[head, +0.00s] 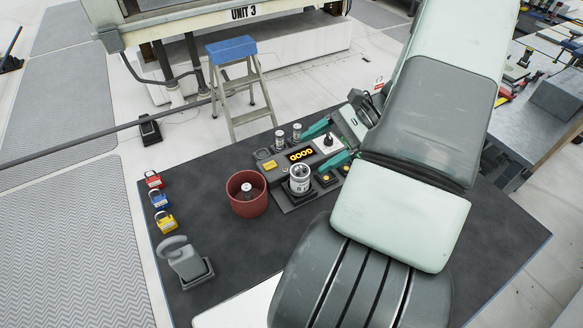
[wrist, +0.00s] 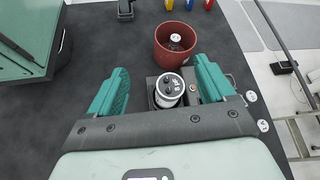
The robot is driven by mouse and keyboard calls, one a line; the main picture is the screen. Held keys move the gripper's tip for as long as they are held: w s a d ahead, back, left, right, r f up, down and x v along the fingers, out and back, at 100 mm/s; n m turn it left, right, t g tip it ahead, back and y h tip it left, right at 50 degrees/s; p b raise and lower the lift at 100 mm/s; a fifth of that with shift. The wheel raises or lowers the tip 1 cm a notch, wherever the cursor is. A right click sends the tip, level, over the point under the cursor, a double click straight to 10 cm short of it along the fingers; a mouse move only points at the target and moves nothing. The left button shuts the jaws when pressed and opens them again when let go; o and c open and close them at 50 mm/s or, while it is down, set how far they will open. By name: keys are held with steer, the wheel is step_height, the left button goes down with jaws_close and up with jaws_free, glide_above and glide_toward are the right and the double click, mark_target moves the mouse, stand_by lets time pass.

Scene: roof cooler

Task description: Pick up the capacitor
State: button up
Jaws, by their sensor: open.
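The capacitor (head: 299,179) is a silver-white can with dark terminals on its top. It stands upright on the dark tester unit with the lit "GOOD" display (head: 300,155). In the wrist view the capacitor (wrist: 169,89) shows between my two teal fingers, with clear space on both sides. My gripper (head: 321,145) is open and empty; in the head view its fingers reach in from the right, over the tester, behind the capacitor. The fingers (wrist: 160,85) are wide apart in the wrist view. Their height above the capacitor is hard to tell.
A red round bin (head: 247,203) with a smaller can inside stands left of the tester. Two small cans (head: 280,140) stand behind it. Red, blue and yellow padlocks (head: 160,200) and a grey handled device (head: 184,262) line the mat's left edge.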

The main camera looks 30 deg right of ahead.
mark_target(300, 177)
steer(key=s+d+f+m+t, duration=0.1)
steer(key=f+m+t, duration=0.2)
steer(key=f, duration=0.1)
steer(key=s+d+f+m+t, duration=0.1)
steer(key=d+f+m+t, duration=0.1)
steer(key=f+m+t, duration=0.1)
steer(key=s+d+f+m+t+y, duration=0.1)
steer(key=s+f+m+t, duration=0.1)
steer(key=f, duration=0.3)
steer(key=shift+s+d+m+t, duration=0.1)
steer(key=shift+d+m+t, duration=0.1)
steer(key=shift+m+t, duration=0.55)
steer(key=shift+a+f, duration=0.1)
steer(key=shift+a, duration=0.05)
steer(key=x, duration=0.5)
steer(key=shift+w, duration=0.25)
steer(key=x, duration=0.5)
steer(key=shift+r, duration=0.3)
steer(key=c, duration=1.2)
steer(key=shift+o, duration=0.2)
steer(key=shift+r, duration=0.15)
